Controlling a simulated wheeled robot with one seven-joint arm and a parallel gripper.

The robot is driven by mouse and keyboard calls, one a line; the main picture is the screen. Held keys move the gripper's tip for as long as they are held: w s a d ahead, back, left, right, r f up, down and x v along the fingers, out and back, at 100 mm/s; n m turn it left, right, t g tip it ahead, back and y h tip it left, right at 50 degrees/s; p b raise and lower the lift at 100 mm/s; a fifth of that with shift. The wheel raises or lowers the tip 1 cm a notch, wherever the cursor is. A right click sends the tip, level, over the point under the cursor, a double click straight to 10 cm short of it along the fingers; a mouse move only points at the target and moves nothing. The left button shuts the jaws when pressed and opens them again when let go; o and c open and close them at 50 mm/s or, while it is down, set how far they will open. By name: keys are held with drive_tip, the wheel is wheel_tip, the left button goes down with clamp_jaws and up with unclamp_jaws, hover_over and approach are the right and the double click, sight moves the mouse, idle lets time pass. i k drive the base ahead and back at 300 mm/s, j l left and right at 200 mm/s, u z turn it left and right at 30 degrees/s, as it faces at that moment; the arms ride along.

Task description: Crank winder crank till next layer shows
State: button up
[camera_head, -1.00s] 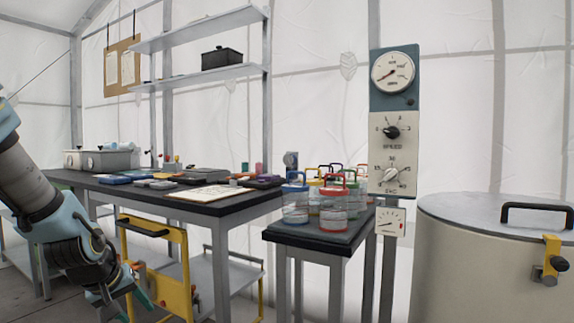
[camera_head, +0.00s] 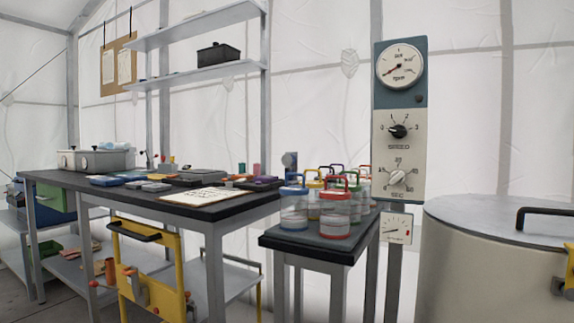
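I cannot pick out a winder or its crank with certainty in this view. My gripper is not in view. A yellow frame (camera_head: 151,270) with a dark handle (camera_head: 136,230) on top and small red knobs on its sides stands under the long bench's front edge; I cannot tell whether it belongs to the winder. A large beige drum (camera_head: 480,265) with a grey lid, a dark handle (camera_head: 543,216) and a yellow latch stands at the right edge, partly cut off.
A long dark-topped bench (camera_head: 100,190) holds flat trays, a white sheet and a grey bin (camera_head: 95,158). A small table (camera_head: 315,243) carries several jars with coloured lids. A post-mounted dial panel (camera_head: 399,118) stands beside the drum. Shelves (camera_head: 200,75) rise behind the bench.

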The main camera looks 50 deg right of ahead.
sight(286, 159)
drive_tip(key=i+l, duration=0.2)
drive_tip(key=l, duration=0.2)
drive_tip(key=i+l, duration=0.2)
drive_tip(key=l, duration=0.15)
drive_tip(key=i+l, duration=0.15)
drive_tip(key=l, duration=0.25)
drive_tip(key=i+l, duration=0.2)
drive_tip(key=l, duration=0.2)
